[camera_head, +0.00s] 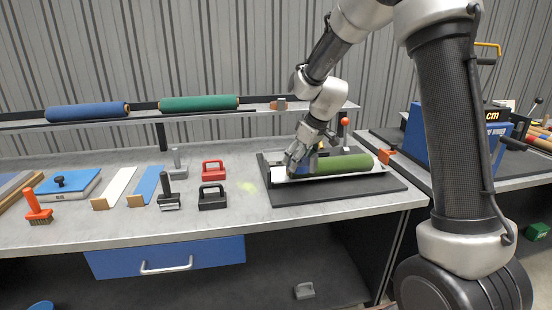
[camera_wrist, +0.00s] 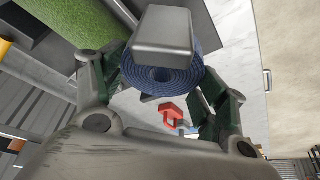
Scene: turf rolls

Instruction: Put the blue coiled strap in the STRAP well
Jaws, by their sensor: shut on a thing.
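The blue coiled strap (camera_wrist: 160,82) sits between the two fingers of my gripper (camera_wrist: 158,92) in the wrist view, its spiral face towards the camera. My gripper is shut on it. A grey block hides the strap's upper part in that view. In the head view my gripper (camera_head: 300,160) is over the left part of the dark board on the bench, close to the green turf roll (camera_head: 345,164). Only a small patch of blue shows there beside the fingers. I cannot make out a STRAP label or the well in either view.
The dark board (camera_head: 378,188) lies at the bench's right end. A shelf above holds blue (camera_head: 88,111) and green (camera_head: 199,103) rolls. The bench front (camera_head: 290,213) is clear.

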